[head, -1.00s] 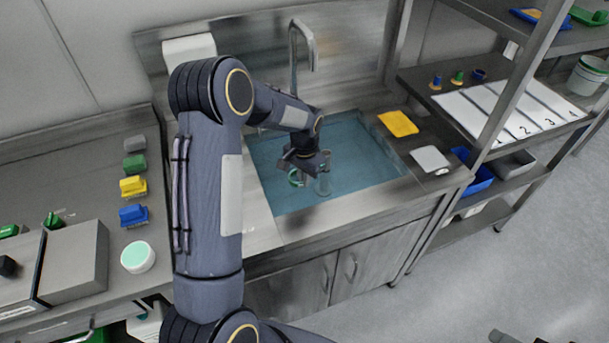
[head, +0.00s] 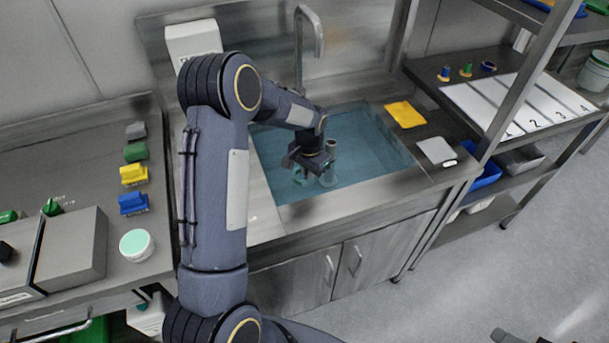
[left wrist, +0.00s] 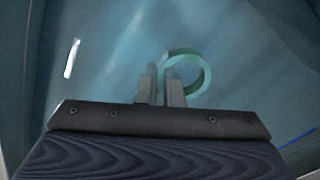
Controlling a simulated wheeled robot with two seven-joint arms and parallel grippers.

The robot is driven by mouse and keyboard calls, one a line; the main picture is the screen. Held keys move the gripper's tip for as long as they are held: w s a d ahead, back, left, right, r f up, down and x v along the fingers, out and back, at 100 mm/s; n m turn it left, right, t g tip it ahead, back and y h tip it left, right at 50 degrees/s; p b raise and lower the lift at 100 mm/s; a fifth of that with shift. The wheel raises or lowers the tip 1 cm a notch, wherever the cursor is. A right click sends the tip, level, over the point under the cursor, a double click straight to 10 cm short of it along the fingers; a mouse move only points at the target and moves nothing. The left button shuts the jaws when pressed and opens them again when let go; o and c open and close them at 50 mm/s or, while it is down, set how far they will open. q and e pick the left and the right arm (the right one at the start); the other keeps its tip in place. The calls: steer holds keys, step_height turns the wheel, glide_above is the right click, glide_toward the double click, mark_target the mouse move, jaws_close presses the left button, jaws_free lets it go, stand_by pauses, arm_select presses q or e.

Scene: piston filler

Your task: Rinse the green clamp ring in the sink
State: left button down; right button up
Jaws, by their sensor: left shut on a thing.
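The green clamp ring (left wrist: 207,76) is held at its left side between the fingers of my left gripper (left wrist: 162,85) in the left wrist view. The ring hangs off to the right of the fingers, with its hole visible. In the head view my left gripper (head: 307,168) is low in the sink (head: 375,150), and the ring (head: 299,176) shows small and bluish at the water. An upright grey pipe (head: 331,148) stands in the water right beside the gripper. Dark parts at the bottom right edge may be my right gripper; its jaws cannot be made out.
A tall tap (head: 299,45) rises behind the sink. A yellow cloth (head: 405,113) and a pale pad (head: 436,151) lie on the right rim. A shelf rack is at right.

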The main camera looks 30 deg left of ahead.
arm_select(q)
steer(key=shift+s+d, duration=0.35)
steer(key=shift+d, duration=0.05)
steer(key=shift+w+a, duration=0.75)
steer(key=shift+a, duration=0.15)
steer(key=shift+d, duration=0.1)
steer(key=shift+s+d, duration=0.8)
steer(key=shift+w+a, duration=0.15)
steer(key=shift+w+a, duration=0.25)
steer(key=shift+a, duration=0.05)
step_height(320, 180, up, 10)
steer(key=p, duration=0.6)
stand_by(0.6)
steer(key=shift+r, duration=0.2)
stand_by(0.8)
